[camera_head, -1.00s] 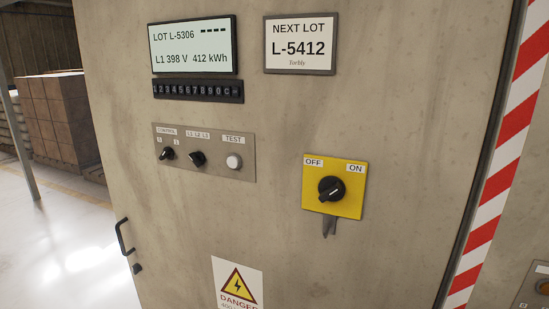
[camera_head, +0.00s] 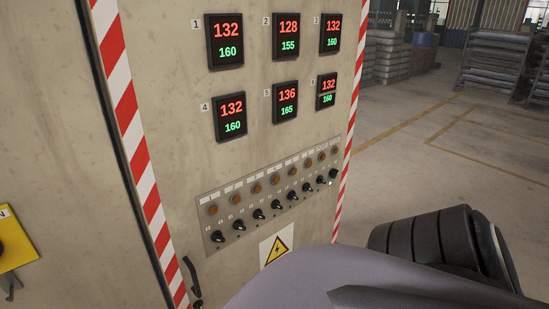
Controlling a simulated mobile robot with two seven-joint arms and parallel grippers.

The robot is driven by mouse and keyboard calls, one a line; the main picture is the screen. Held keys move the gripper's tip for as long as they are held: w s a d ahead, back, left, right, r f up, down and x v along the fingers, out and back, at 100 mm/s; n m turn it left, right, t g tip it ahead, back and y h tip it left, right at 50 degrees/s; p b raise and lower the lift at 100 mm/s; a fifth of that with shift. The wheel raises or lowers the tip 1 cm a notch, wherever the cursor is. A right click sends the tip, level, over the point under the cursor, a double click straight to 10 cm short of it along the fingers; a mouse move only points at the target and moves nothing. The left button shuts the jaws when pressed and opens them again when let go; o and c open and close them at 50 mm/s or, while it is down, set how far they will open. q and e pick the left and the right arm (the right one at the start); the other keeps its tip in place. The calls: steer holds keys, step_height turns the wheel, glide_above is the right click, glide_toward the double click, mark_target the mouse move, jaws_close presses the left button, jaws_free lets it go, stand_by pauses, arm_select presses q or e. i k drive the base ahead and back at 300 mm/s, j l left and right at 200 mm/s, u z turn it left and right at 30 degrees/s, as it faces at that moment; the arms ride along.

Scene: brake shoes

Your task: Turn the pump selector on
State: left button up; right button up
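A grey strip panel (camera_head: 228,243) on the cabinet front carries a row of several black selector knobs. The leftmost knob (camera_head: 218,237) and the rightmost knob (camera_head: 333,174) are at its two ends. An amber lamp (camera_head: 212,210) and a white label sit above each knob. The labels are too small to read, so I cannot tell which is the pump selector. Most knob pointers are also unclear. Neither gripper shows; a smooth grey-purple part and a black ribbed part of my own body fill the lower right.
Several red and green digital displays (camera_head: 226,41) sit above the panel. A warning sign (camera_head: 276,246) and a black door handle (camera_head: 191,279) are below it. Red-white striped edges (camera_head: 140,160) flank this door. A yellow switch plate (camera_head: 17,250) is cut off at left. Open floor (camera_head: 440,165) lies right.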

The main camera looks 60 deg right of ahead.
mark_target(320, 180)
steer(key=z, duration=2)
steer(key=l+u, duration=0.1)
steer(key=u, duration=0.4)
steer(key=i+l+u, duration=0.25)
steer(key=l+u, duration=0.25)
steer(key=l, duration=0.25)
steer(key=l+u, duration=0.45)
steer(key=l, duration=1.95)
